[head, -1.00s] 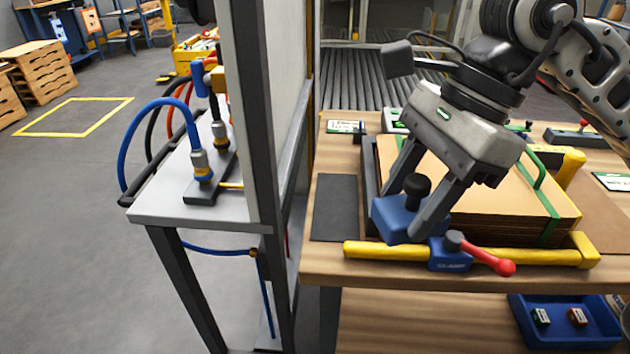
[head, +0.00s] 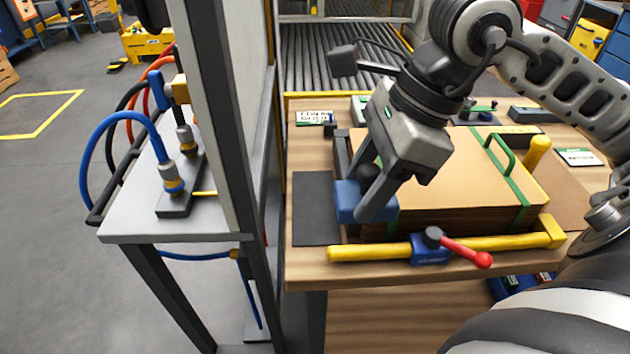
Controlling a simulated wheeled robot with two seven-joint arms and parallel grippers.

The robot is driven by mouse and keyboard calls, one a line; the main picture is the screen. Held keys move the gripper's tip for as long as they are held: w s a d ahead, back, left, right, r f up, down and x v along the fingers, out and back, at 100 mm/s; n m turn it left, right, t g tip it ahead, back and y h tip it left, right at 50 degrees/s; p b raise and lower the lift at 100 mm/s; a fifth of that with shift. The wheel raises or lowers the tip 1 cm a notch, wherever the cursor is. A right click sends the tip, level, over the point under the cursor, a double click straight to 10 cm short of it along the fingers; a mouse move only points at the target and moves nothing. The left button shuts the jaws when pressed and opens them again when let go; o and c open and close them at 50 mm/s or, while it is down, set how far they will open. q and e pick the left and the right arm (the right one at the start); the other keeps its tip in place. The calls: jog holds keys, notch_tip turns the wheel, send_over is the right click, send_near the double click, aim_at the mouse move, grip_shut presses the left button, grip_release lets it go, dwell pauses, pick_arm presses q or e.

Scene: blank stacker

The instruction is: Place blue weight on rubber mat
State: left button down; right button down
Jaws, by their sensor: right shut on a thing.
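The blue weight (head: 352,203) is a blue block with a black knob, partly hidden by my gripper's fingers. My right gripper (head: 366,198) is shut on it and holds it at the left edge of the cardboard stack, near the mat's right side. I cannot tell its exact height. The rubber mat (head: 312,212) is a flat dark rectangle on the wooden table, left of the stack, with nothing seen lying on it. My left gripper is not in view.
The stack of cardboard blanks (head: 460,170) has a green strap. A yellow bar (head: 385,250) with a blue clamp and red lever (head: 465,252) runs along the table's front. A grey post (head: 215,120) stands left of the table. Rollers (head: 335,60) lie behind.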

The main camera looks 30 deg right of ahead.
jog(key=w+f, duration=0.2)
jog(key=w, duration=0.1)
jog(key=w+f+p, duration=0.1)
jog(key=w+f, duration=0.1)
jog(key=w, duration=0.1)
jog(key=w+f+p, duration=0.1)
jog(key=w+f, duration=0.2)
jog(key=shift+w+d+f, duration=0.1)
jog(key=shift+w, duration=0.25)
jog(key=shift+w+f, duration=0.3)
jog(key=shift+f, duration=0.1)
jog(key=shift+w+f+p, duration=0.15)
jog(key=shift+f+p, duration=0.05)
jog(key=shift+f, duration=0.7)
jog(key=shift+w+f+p, duration=0.15)
jog(key=shift+f+p, duration=0.05)
jog(key=shift+f, duration=0.7)
jog(key=shift+f, duration=0.1)
jog(key=c, duration=1.1)
grip_release()
jog(key=shift+f, duration=0.2)
jog(key=o, duration=0.4)
jog(key=shift+s+r, duration=0.1)
